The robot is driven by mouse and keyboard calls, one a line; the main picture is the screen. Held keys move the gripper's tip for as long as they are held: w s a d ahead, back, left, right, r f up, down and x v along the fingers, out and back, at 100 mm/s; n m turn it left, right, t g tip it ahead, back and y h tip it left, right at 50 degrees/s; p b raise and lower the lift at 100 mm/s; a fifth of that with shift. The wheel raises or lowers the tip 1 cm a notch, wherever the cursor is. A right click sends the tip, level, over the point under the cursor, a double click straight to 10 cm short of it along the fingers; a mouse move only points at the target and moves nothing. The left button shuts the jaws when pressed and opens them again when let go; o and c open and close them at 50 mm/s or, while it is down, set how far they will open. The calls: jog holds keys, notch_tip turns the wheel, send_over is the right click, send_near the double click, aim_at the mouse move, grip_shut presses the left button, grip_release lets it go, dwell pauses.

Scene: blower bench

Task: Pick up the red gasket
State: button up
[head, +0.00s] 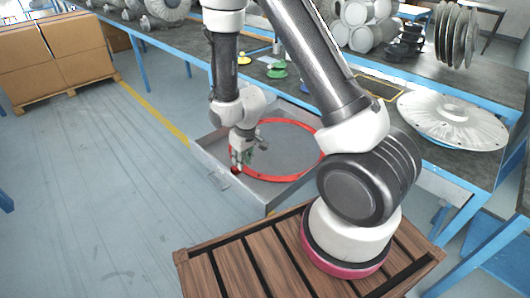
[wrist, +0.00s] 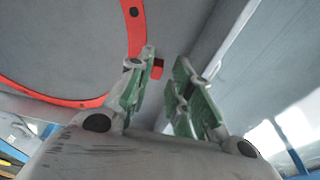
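The red gasket (head: 310,134) is a large flat ring with dark bolt holes, lying in a shallow grey open drawer (head: 270,197). In the wrist view the ring (wrist: 134,22) curves along the left and passes behind my left finger. A small red tab (wrist: 157,69) shows beside that finger's tip, in the gap; its join to the ring is hidden. My gripper (head: 237,165) is over the drawer's left part, at the ring's left edge. In the wrist view my gripper (wrist: 167,65) has its green-padded fingers apart with nothing clamped. Whether they touch the gasket I cannot tell.
The drawer's metal wall (wrist: 220,40) runs close to the right finger. A blue-framed bench (head: 400,85) behind holds metal parts and a large ribbed disc (head: 452,120). Cardboard boxes (head: 75,38) stand far left. The floor at left is clear.

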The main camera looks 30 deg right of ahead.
aim_at(234, 168)
jog(key=shift+t, duration=0.6)
jog(key=w+f, duration=0.1)
jog(key=f, duration=0.1)
jog(key=w+a+f, duration=0.1)
jog(key=f, duration=0.1)
jog(key=w+f, duration=0.2)
jog(key=f, duration=0.1)
jog(key=shift+a, duration=0.35)
grip_shut()
